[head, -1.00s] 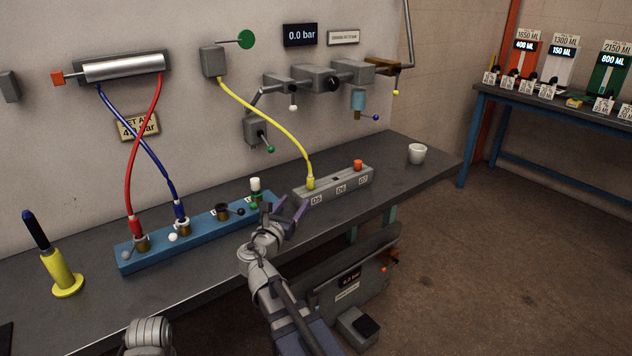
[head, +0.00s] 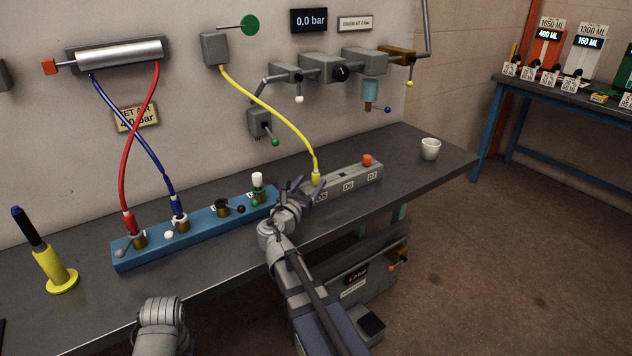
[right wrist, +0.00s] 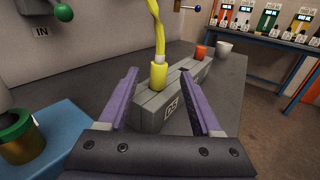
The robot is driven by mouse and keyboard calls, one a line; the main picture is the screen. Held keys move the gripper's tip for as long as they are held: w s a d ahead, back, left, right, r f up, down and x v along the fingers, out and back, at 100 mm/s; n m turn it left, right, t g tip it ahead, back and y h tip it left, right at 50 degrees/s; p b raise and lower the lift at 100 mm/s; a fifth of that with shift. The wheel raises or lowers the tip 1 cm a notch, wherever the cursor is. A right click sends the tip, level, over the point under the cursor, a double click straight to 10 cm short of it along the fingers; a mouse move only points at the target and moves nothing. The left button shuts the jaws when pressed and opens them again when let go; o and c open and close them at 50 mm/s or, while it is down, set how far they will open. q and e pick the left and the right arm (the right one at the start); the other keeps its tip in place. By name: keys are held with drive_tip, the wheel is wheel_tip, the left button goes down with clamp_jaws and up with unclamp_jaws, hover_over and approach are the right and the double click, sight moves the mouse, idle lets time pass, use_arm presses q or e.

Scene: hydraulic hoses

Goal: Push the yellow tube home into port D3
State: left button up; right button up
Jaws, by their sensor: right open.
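The yellow tube (head: 316,178) runs from a grey wall box (head: 215,48) down to a grey port block (head: 346,184). Its yellow end fitting stands upright at the block's left end, above the label reading D5; the right wrist view shows this fitting (right wrist: 159,76) too. I cannot read a D3 label anywhere. My right gripper (head: 309,188) is open just in front of the fitting. In the right wrist view its two purple fingers (right wrist: 159,88) flank the fitting with gaps on both sides. How deep the fitting sits is unclear. My left gripper is out of view.
A blue port rail (head: 200,229) with red and blue hoses stands left of the block. An orange cap (head: 367,160) sits at the block's right end. A white cup (head: 430,149) stands further right. A yellow-based tool (head: 56,272) stands far left. Bare bench lies around the cup.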

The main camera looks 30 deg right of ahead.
sight(314, 177)
drive_tip(key=x, duration=0.5)
drive_tip(key=shift+w+a+f, duration=0.1)
clamp_jaws()
idle(0.3)
